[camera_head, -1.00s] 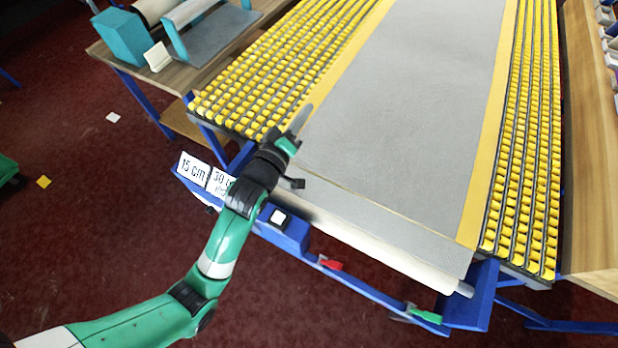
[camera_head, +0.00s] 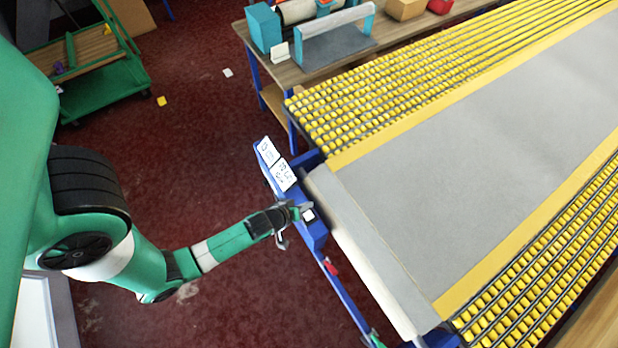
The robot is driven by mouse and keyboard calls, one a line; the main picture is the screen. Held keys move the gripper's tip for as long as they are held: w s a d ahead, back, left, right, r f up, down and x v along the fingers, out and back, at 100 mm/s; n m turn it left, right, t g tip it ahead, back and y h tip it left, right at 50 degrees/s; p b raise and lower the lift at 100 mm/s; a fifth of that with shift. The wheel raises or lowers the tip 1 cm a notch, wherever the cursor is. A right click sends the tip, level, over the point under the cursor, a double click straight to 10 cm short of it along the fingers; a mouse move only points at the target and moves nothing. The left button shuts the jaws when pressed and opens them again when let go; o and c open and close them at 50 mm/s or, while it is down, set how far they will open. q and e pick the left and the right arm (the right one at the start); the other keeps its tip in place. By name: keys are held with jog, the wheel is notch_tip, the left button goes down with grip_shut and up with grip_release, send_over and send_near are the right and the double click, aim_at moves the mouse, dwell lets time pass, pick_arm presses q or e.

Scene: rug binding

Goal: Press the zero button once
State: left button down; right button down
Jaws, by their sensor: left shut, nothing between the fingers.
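A white square button (camera_head: 309,215) sits on a blue housing (camera_head: 316,236) on the blue front rail, at the near end of the grey rug sheet. No zero mark is legible on it, so I cannot tell from its face that it is the zero button. My left gripper (camera_head: 303,208) is shut and empty, with its fingertips right beside the button's upper left edge. I cannot tell whether they touch it. Two white label plates (camera_head: 277,165) with black writing stand on the rail just beyond the gripper.
The grey sheet (camera_head: 500,180) lies between rows of yellow rollers (camera_head: 400,85). A pale roll (camera_head: 365,250) runs along its near edge. A red switch (camera_head: 330,267) is lower on the rail. A wooden bench (camera_head: 290,72) and a green cart (camera_head: 100,85) stand farther back.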

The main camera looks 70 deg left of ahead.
aim_at(307, 217)
pick_arm(q)
jog(key=shift+f, duration=0.15)
notch_tip(307, 217, down, 8)
jog(key=b, duration=0.8)
jog(key=shift+w+f, duration=0.1)
jog(key=shift+f, duration=0.15)
dwell(1.3)
jog(key=shift+f+b, duration=0.4)
jog(key=shift+b, duration=0.1)
jog(key=shift+f+b, duration=0.55)
jog(key=shift+f, duration=0.1)
dwell(0.6)
jog(key=shift+r+p, duration=1.05)
jog(key=shift+r, duration=0.05)
